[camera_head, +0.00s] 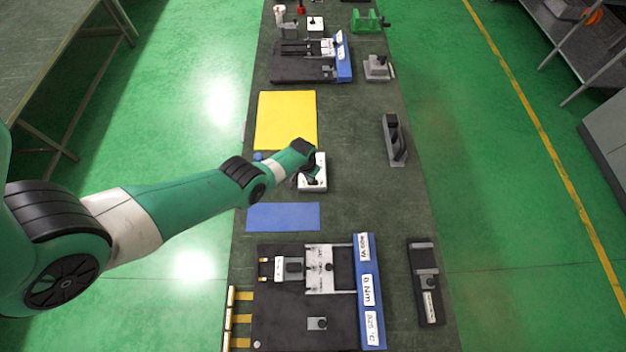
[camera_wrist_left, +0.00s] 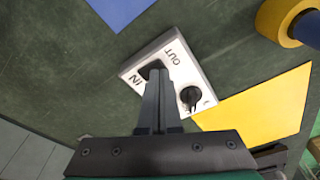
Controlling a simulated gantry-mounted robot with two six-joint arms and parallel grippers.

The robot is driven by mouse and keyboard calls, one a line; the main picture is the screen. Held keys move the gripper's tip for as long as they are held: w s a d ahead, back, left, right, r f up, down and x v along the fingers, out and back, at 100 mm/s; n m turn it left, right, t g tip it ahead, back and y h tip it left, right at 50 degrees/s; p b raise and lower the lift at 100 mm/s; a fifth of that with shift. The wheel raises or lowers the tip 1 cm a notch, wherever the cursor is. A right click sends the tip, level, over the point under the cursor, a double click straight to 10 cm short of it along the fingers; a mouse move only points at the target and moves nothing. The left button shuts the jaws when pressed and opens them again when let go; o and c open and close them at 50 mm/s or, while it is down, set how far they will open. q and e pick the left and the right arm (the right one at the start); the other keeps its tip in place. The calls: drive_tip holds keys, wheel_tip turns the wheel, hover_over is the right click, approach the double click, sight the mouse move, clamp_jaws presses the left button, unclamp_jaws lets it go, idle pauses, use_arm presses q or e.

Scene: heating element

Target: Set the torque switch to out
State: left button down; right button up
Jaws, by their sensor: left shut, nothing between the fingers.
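The torque switch (camera_head: 320,184) is a small white box on the dark green table between the yellow and blue mats. In the left wrist view the white box (camera_wrist_left: 199,71) lies tilted and shows the labels OUT and IN. A black round knob (camera_wrist_left: 190,96) sits near its right end. A dark part near IN is partly hidden behind my fingertips. My left gripper (camera_wrist_left: 157,75) is shut and empty, its fingertips over the box by the IN label. I cannot tell whether they touch it. In the head view my left gripper (camera_head: 308,172) is at the box's left side.
A yellow mat (camera_head: 286,120) lies beyond the box and a blue mat (camera_head: 283,217) nearer. A black and blue fixture (camera_head: 370,290) fills the near table. A grey-black device (camera_head: 394,140) stands at right.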

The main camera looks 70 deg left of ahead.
use_arm(q)
drive_tip(key=shift+f+b, duration=0.45)
drive_tip(key=shift+f, duration=0.05)
drive_tip(key=shift+r, duration=0.1)
wheel_tip(320, 180, up, 7)
drive_tip(key=p, duration=0.7)
idle(0.5)
